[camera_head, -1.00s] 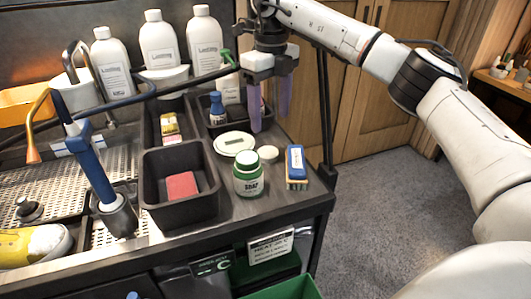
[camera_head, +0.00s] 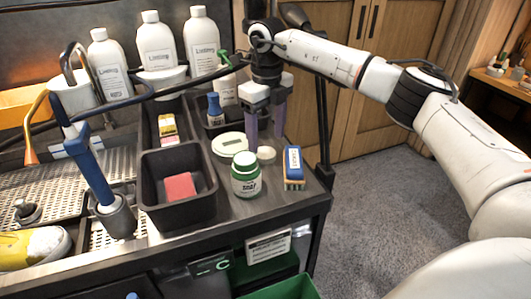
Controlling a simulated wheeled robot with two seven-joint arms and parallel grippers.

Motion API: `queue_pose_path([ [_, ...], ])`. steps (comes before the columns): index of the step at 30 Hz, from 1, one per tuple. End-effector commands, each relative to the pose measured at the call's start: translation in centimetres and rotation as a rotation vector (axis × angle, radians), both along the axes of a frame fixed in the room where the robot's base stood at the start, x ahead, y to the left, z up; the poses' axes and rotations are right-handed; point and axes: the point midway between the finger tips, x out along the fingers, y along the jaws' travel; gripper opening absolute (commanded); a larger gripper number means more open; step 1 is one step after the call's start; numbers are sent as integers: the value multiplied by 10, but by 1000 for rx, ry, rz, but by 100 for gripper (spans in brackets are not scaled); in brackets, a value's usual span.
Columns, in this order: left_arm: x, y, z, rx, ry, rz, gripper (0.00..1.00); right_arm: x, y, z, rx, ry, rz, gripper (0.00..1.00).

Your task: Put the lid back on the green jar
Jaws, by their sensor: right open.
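The green jar (camera_head: 246,180), with a pale label, stands upright at the front right of the dark countertop. Its top looks white. A small white disc, which looks like the lid (camera_head: 266,154), lies flat on the counter just behind and right of the jar. My right gripper (camera_head: 266,141) points down with its two purple fingers apart and empty. It is just above and behind the small lid; I cannot tell if the fingers touch anything. My left gripper is not in view.
A larger white round item (camera_head: 229,144) lies behind the jar. A blue brush (camera_head: 293,164) lies to the right, near the counter edge. A black bin with a red sponge (camera_head: 180,187) stands left of the jar. White bottles (camera_head: 157,47) stand at the back.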

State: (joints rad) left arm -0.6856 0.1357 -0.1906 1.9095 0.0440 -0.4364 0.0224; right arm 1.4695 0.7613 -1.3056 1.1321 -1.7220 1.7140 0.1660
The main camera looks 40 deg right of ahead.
Motion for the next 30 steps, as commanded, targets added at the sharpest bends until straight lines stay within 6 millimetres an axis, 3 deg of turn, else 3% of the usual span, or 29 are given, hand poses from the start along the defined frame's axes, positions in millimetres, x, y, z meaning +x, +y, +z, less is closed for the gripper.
queue_pose_path([
  [8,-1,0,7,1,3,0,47,1,1,-37,-1,3,1,65],
  [19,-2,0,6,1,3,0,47,2,1,-40,0,1,0,65],
  [20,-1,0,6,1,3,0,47,2,1,-40,0,1,0,63],
  [27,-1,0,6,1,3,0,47,2,1,-40,0,1,0,23],
  [30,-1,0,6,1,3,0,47,2,1,-40,0,1,1,22],
])
